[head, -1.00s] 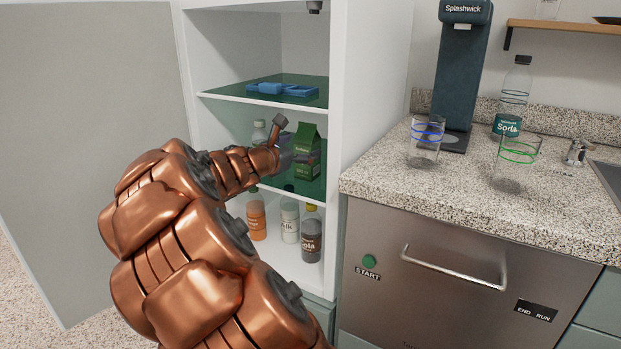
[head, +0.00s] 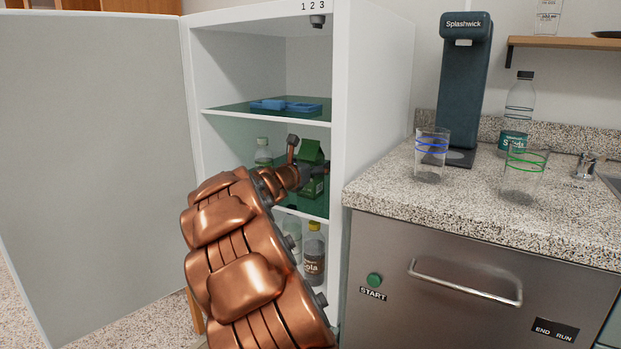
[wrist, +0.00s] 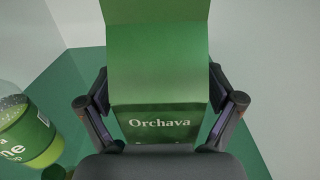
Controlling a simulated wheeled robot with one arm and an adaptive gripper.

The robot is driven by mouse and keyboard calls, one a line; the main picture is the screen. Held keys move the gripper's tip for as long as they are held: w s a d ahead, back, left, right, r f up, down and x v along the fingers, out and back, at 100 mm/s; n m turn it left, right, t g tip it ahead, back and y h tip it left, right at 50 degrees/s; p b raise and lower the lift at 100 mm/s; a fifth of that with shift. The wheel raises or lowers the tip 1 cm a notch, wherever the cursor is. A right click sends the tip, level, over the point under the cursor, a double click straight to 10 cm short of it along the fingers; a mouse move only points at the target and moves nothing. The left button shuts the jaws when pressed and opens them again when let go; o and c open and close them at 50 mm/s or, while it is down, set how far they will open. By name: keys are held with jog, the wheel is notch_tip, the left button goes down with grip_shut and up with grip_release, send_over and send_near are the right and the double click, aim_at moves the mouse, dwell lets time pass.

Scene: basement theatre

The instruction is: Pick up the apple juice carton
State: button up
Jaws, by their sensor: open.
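The green gable-topped carton (head: 312,152) stands upright on the middle shelf of the open fridge. In the wrist view the carton (wrist: 158,75) fills the middle and reads "Orchava"; the word juice is not readable. My gripper (head: 306,173) reaches into the fridge at the carton and partly hides it. In the wrist view my gripper (wrist: 160,100) is open, with one finger at each side of the carton. I cannot tell whether the fingers touch it.
A bottle with a green label (wrist: 28,125) stands left of the carton; a clear bottle (head: 263,152) shows there too. Blue trays (head: 287,105) lie on the shelf above, and a cola bottle (head: 314,255) stands below. The fridge wall (head: 342,120) is close on the right.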

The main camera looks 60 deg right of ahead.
jog(key=shift+d, duration=0.4)
jog(key=c, duration=1.5)
